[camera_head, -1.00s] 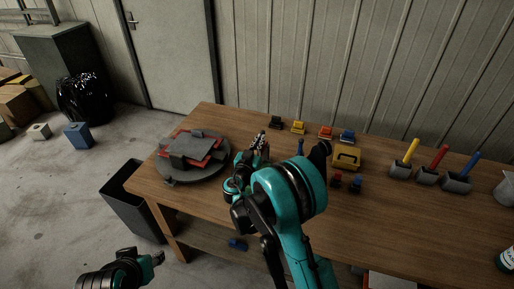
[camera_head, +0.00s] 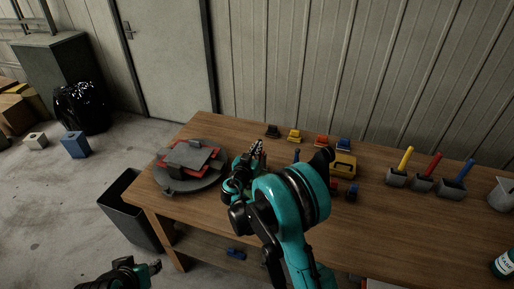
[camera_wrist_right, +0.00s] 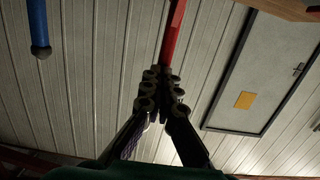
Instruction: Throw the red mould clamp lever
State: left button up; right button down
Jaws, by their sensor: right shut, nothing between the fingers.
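A red lever (camera_head: 433,164) stands tilted in a grey bracket at the right of the table, between a yellow lever (camera_head: 404,159) and a blue lever (camera_head: 464,172). My right gripper (camera_head: 258,147) is shut and empty, above the table between the grey round mould (camera_head: 165,186) and the yellow block. In the right wrist view, a red bar (camera_wrist_right: 174,35) ends just beyond my closed fingertips (camera_wrist_right: 164,72); I cannot tell whether they touch. A blue handle (camera_wrist_right: 39,28) is at the left there. My left gripper (camera_head: 152,266) is low at bottom left, its opening unclear.
Small coloured clips (camera_head: 320,141) line the table's back edge. A yellow block (camera_head: 343,165) sits mid-table, partly behind my right arm. A black bin (camera_head: 128,212) stands at the table's left end.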

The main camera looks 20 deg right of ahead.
jog(key=shift+w+d+r+g+p, duration=0.3)
jog(key=shift+r+p, duration=0.15)
jog(key=shift+p, duration=0.1)
jog(key=w+d+g+y+p, duration=0.7)
jog(key=w+g+p, duration=0.3)
jog(key=w, duration=0.1)
jog(key=shift+d+p, duration=0.15)
jog(key=shift+p, duration=0.25)
jog(key=shift+f, duration=0.1)
jog(key=w+d+p+v, duration=0.1)
jog(key=p+v, duration=0.2)
jog(key=v, duration=1.1)
jog(key=shift+r, duration=0.25)
